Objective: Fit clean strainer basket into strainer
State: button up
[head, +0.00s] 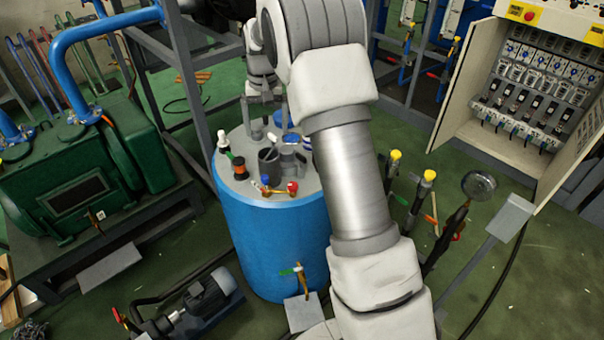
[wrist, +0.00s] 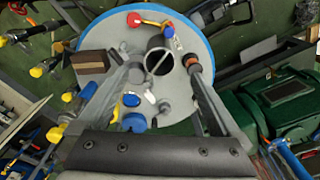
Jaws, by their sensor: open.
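My gripper (head: 266,122) is open above the far side of a blue drum's grey top, pointing down. In the wrist view its two fingers (wrist: 165,74) are spread, with nothing held between them. A dark, open-topped cylinder (head: 269,164) stands upright near the middle of the drum top. It also shows in the wrist view (wrist: 158,50), beyond the fingertips. A grey cylindrical part (head: 289,158) is right beside it in the head view. I cannot tell for certain which of these is the strainer or the clean basket.
The blue drum (head: 265,240) also carries a red-handled valve (head: 291,188), a black-and-orange part (head: 239,169), a white bottle (head: 223,142) and a blue-topped item (head: 291,138). A green machine (head: 75,185) stands left. An open electrical cabinet (head: 470,85) stands right.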

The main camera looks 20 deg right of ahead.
jog(key=s+a+r+n+t, duration=0.1)
jog(key=s+r+t, duration=0.2)
jog(key=s+r, duration=1.3)
jog(key=s+a+f+n+t, duration=0.1)
jog(key=s+f+n+t, duration=0.1)
jog(key=s, duration=1.7)
jog(key=n+g+b, duration=0.3)
jog(key=n+g, duration=0.3)
jog(key=n, duration=1.5)
send_over(269, 168)
jog(key=w, duration=0.3)
notch_tip(269, 168, down, 14)
notch_tip(269, 168, down, 12)
jog(key=shift+r+b, duration=0.25)
jog(key=shift+b, duration=0.5)
jog(key=shift+d+f, duration=0.15)
jog(key=shift+f, duration=1.35)
jog(key=shift+d+f, duration=0.1)
jog(key=shift+f, duration=1.4)
jog(key=shift+c, duration=0.3)
